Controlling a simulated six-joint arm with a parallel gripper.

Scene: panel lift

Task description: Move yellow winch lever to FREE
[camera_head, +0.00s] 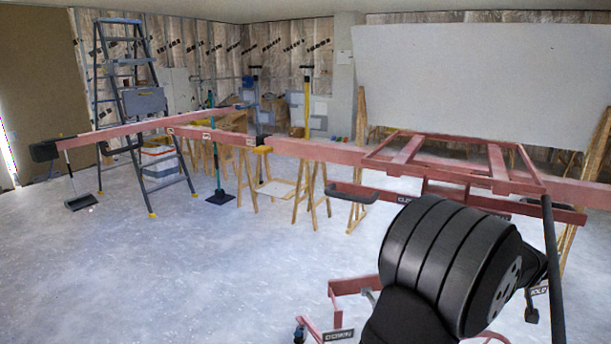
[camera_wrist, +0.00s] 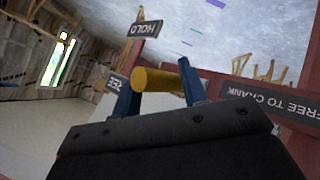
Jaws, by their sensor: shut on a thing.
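The yellow winch lever (camera_wrist: 153,80) shows in the wrist view as a short rounded grip. My gripper (camera_wrist: 160,74) is shut on it, with one blue finger on each side. A dark HOLD plate (camera_wrist: 145,29) is above and left of the lever. A plate reading FREE (camera_wrist: 113,82) sits just left of the lever, partly hidden by a finger. I cannot tell exactly where the lever stands between the plates. In the head view the HOLD plate (camera_head: 540,290) shows at the right, while my arm hides the lever and gripper.
The red panel lift frame (camera_head: 450,165) spans the right of the head view. A FREE TO CRANK plate (camera_wrist: 272,104) is right of the gripper. A large pale panel (camera_head: 480,85) stands behind. A ladder (camera_head: 140,110) is at left. The floor at left front is clear.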

